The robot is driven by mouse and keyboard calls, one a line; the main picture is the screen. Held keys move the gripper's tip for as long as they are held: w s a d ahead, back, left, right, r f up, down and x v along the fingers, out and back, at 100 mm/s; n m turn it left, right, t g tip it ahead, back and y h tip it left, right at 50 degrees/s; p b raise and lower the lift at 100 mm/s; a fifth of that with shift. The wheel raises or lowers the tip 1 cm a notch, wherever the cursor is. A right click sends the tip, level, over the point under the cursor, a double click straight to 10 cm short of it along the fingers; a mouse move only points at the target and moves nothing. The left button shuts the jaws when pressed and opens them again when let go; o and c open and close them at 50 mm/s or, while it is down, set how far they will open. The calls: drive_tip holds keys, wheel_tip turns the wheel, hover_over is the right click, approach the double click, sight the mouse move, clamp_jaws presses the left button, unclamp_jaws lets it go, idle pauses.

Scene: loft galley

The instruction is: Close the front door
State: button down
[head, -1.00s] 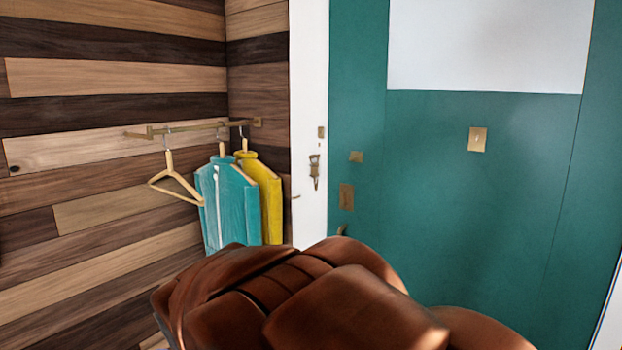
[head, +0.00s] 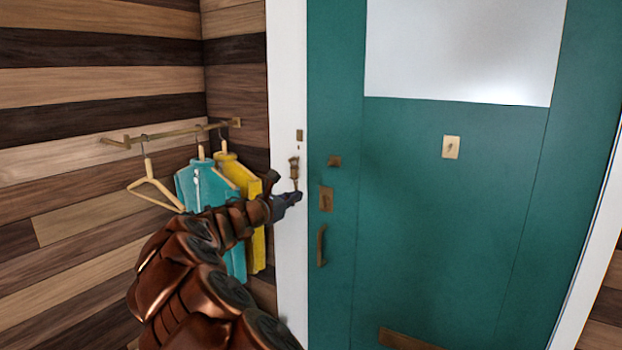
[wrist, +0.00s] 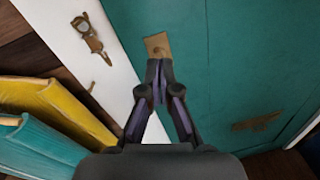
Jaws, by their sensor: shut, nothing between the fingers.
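The front door (head: 440,200) is teal with a pale upper pane. Its left edge lies along the white frame (head: 288,90), and I see no clear gap there; I cannot tell whether it is latched. A brass handle (head: 321,245) and a brass lock plate (head: 326,198) sit near that edge. My gripper (head: 296,196) is shut and empty, in front of the frame beside the lock plate. In the wrist view the closed fingertips (wrist: 160,68) appear just below a brass plate (wrist: 157,45) on the door; contact is unclear.
Teal (head: 205,190) and yellow (head: 255,205) garments and an empty hanger (head: 152,185) hang from a wall rail (head: 170,135), close to my arm on the left. A striped wood wall (head: 90,80) stands behind them. The space before the door's right half looks clear.

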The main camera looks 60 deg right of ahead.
sight(315, 180)
drive_tip(key=shift+w+d+f+n+t+h+p, duration=0.1)
drive_tip(key=shift+w+d+f+n+t+p, duration=0.5)
drive_tip(key=shift+d, duration=2.1)
drive_tip(key=shift+w+d+r+n+t+h+p, duration=0.15)
drive_tip(key=shift+w+d+n+p, duration=0.9)
drive_tip(key=shift+d, duration=1.65)
drive_tip(key=shift+w+d+f+n+t+h+p, duration=0.1)
drive_tip(key=shift+w+d+f+n+t+p, duration=0.3)
drive_tip(key=shift+w+d+p, duration=1.55)
drive_tip(key=shift+s+d+b, duration=0.65)
drive_tip(key=shift+d+b, duration=0.1)
drive_tip(key=shift+b, duration=0.15)
